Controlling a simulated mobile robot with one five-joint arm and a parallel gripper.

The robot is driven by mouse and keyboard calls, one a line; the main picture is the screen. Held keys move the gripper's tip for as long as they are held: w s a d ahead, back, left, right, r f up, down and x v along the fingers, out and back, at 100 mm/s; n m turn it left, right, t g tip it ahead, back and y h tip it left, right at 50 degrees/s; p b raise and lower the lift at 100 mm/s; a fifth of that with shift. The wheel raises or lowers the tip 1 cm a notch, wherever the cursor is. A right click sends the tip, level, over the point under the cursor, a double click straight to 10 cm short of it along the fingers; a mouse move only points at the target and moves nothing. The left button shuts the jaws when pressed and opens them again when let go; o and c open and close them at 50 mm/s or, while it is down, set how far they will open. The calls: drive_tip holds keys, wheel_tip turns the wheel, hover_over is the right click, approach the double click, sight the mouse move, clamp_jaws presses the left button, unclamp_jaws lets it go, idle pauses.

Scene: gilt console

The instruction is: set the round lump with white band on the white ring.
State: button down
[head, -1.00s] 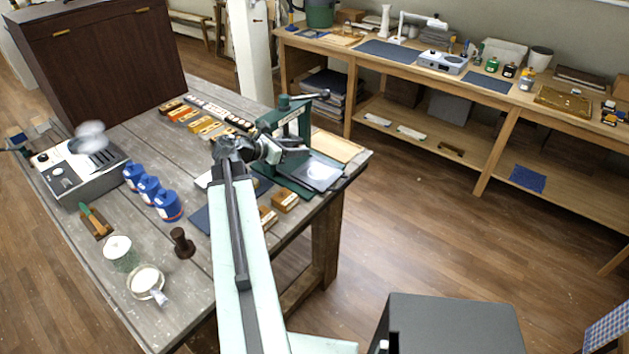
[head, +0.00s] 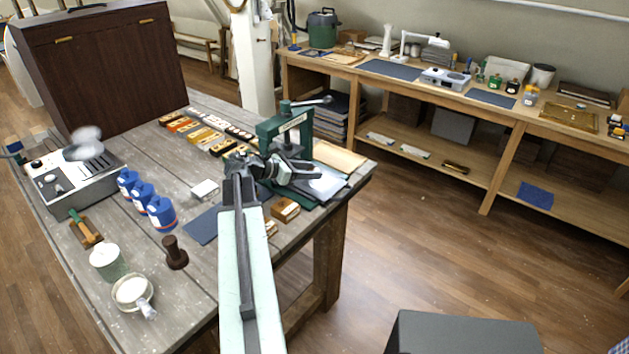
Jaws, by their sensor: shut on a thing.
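My gripper (head: 302,170) is over the right end of the grey wooden table, in front of the green press (head: 287,130). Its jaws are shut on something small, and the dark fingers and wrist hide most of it. I cannot make out the round lump's white band. A pale sheet or plate (head: 328,187) lies just beyond and below the gripper, partly covered by it. I cannot clearly pick out the white ring there.
Wooden blocks (head: 286,209) lie near the table's front edge. A white block (head: 204,189), a dark spool (head: 175,252), blue jars (head: 161,212) and a grey machine (head: 75,175) stand further left. The press is close behind my gripper.

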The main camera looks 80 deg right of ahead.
sight(315, 183)
drive_tip(key=shift+s+d, duration=0.45)
drive_tip(key=f+b, duration=0.4)
drive_tip(key=shift+s+d+f, duration=0.1)
drive_tip(key=shift+s+d, duration=0.2)
drive_tip(key=shift+s, duration=0.05)
drive_tip(key=c, duration=0.8)
unclamp_jaws()
drive_tip(key=shift+o, duration=0.2)
drive_tip(key=shift+r, duration=0.25)
drive_tip(key=p+v, duration=0.5)
drive_tip(key=v, duration=0.7)
